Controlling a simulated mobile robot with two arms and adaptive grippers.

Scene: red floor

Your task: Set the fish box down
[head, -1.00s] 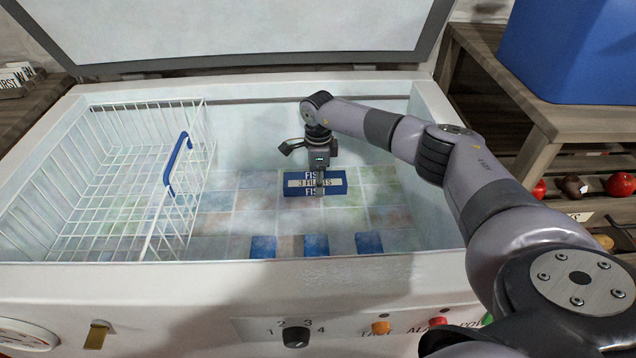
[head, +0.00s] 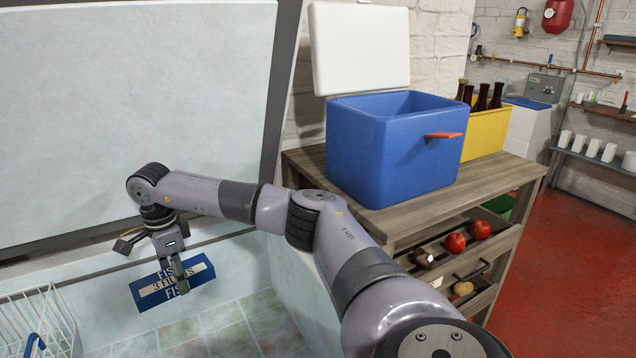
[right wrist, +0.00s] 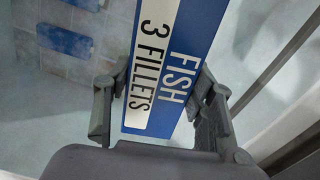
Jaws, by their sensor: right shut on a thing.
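The fish box (head: 200,271) is a blue box with a white band reading "3 FILLETS". My right gripper (head: 180,268) is shut on it and holds it raised inside the chest freezer (head: 235,240), near the back wall and tilted in the head view. In the right wrist view the fish box (right wrist: 165,65) lies between the two fingers of my right gripper (right wrist: 155,95). My left gripper is not in view.
A blue cool box (head: 385,155) with its white lid up stands on a wooden cabinet (head: 430,205) to the right. A yellow crate (head: 485,135) with bottles is behind it. An open drawer holds red apples (head: 455,243). A white wire basket (head: 40,325) hangs at the freezer's left.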

